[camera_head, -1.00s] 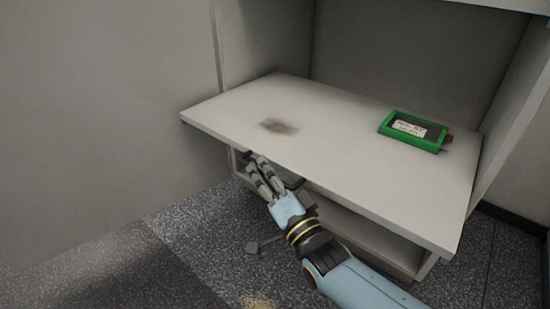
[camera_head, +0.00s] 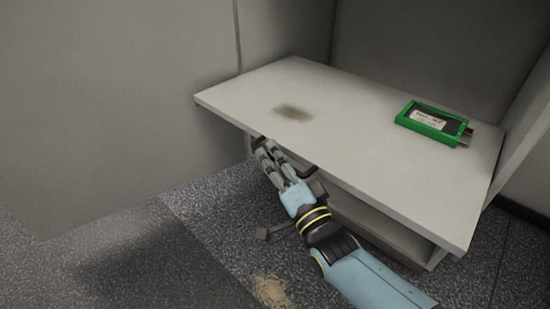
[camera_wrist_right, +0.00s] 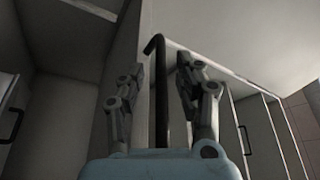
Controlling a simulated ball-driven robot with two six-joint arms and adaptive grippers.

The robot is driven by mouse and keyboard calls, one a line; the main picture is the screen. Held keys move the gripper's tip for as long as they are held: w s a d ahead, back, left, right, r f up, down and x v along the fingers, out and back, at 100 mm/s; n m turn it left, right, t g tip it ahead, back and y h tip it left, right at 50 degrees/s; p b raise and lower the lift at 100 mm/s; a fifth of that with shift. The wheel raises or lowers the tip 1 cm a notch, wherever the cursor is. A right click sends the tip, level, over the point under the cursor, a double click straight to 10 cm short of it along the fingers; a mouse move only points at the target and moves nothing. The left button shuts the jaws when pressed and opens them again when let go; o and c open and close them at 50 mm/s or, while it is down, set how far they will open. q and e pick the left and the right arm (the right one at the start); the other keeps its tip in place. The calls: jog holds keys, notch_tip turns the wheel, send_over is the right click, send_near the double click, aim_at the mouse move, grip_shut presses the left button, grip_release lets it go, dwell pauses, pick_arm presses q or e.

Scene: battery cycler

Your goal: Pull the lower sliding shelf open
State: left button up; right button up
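The pale sliding shelf (camera_head: 365,150) juts out in front of the cabinet, with a brown smudge on its top. My right gripper (camera_head: 270,152) is at its front edge, toward the left end, with fingertips just under the edge. A dark handle shows beside the fingers in the head view (camera_head: 309,171). In the wrist view the dark bent handle (camera_wrist_right: 161,95) runs between the two fingers (camera_wrist_right: 162,75), which stand apart with a gap on each side. Whether either finger touches it I cannot tell. My left gripper is not in view.
A green device (camera_head: 433,123) with a white label lies on the shelf's right part. A lower pale surface (camera_head: 375,218) shows beneath the shelf. Speckled grey floor (camera_head: 190,265) is open in front, with a tan patch (camera_head: 270,290). A plain grey wall or panel stands left.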

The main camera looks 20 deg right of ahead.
jog(key=v, duration=1.2)
